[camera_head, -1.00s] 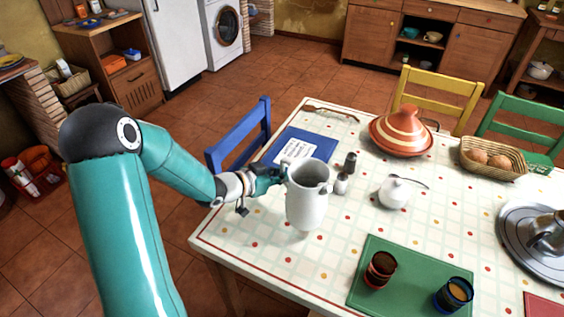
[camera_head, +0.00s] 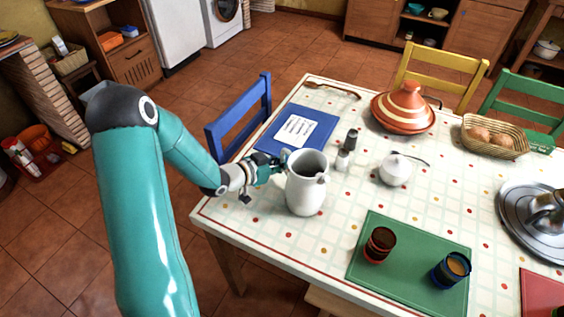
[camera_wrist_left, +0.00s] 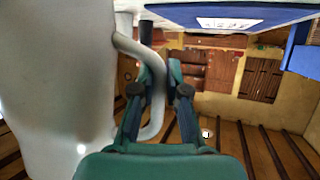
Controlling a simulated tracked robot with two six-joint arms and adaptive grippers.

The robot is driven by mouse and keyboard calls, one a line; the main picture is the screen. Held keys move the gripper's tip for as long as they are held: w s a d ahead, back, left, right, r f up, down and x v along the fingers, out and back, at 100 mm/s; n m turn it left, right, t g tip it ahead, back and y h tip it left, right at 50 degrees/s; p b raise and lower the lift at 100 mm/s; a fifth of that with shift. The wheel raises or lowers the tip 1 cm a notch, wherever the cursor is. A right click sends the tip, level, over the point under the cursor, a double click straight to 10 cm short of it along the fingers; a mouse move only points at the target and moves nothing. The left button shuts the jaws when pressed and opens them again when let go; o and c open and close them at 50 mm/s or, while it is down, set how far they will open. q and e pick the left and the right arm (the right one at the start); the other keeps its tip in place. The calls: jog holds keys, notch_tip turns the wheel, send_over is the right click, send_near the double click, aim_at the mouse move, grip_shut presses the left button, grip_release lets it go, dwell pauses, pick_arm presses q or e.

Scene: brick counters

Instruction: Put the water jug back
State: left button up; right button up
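The white water jug (camera_head: 306,187) stands upright at the table's left part, its base apparently on the cloth. In the left wrist view its pale body (camera_wrist_left: 55,90) fills the left side. My left gripper (camera_head: 277,168) is at the jug's left side. In the wrist view its two fingers (camera_wrist_left: 160,85) lie on either side of the jug's handle (camera_wrist_left: 156,75) and look shut on it. My right gripper is not in view.
A blue mat with a paper (camera_head: 322,128), shakers (camera_head: 343,158) and a sugar bowl (camera_head: 394,172) stand behind and right of the jug. A green mat (camera_head: 400,279) with two cups lies at the front right. A blue chair (camera_head: 240,115) stands left. Cloth between jug and green mat is clear.

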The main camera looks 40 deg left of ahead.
pick_arm(q)
jog(key=o, duration=0.4)
jog(key=shift+r, duration=0.15)
jog(key=shift+s+a, duration=0.1)
jog(key=shift+s, duration=0.2)
jog(key=v, duration=1.1)
jog(key=shift+s+r, duration=0.1)
jog(key=shift+s, duration=0.1)
